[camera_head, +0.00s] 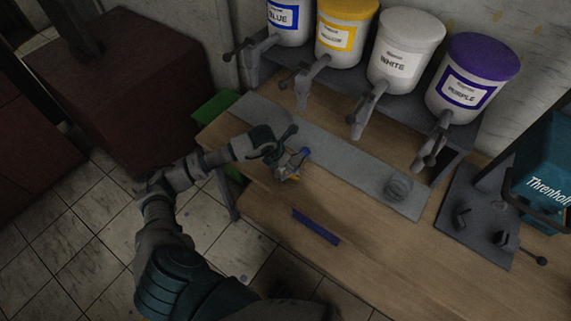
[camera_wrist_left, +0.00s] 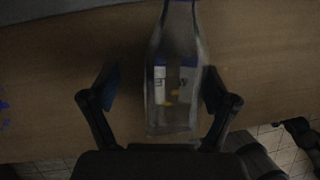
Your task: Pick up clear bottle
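A clear bottle (camera_wrist_left: 175,85) with blue and white marks and small orange spots stands out in the middle of the left wrist view, its narrow top running to the upper edge. My left gripper (camera_wrist_left: 165,92) has its fingers on either side of the bottle. A gap shows between the left finger and the bottle; the right finger is close to its side, and I cannot tell whether it touches. In the head view my left gripper (camera_head: 291,164) is over the wooden table, with a small blue part of the bottle (camera_head: 305,152) beside it. My right gripper is not in view.
White tubs with blue, yellow, white and purple labels (camera_head: 465,82) stand on a rack behind. A round clear object (camera_head: 398,187) sits on the grey strip (camera_head: 345,160). A blue bar (camera_head: 316,227) lies on the wooden table (camera_head: 350,255). A teal machine (camera_head: 540,165) stands right.

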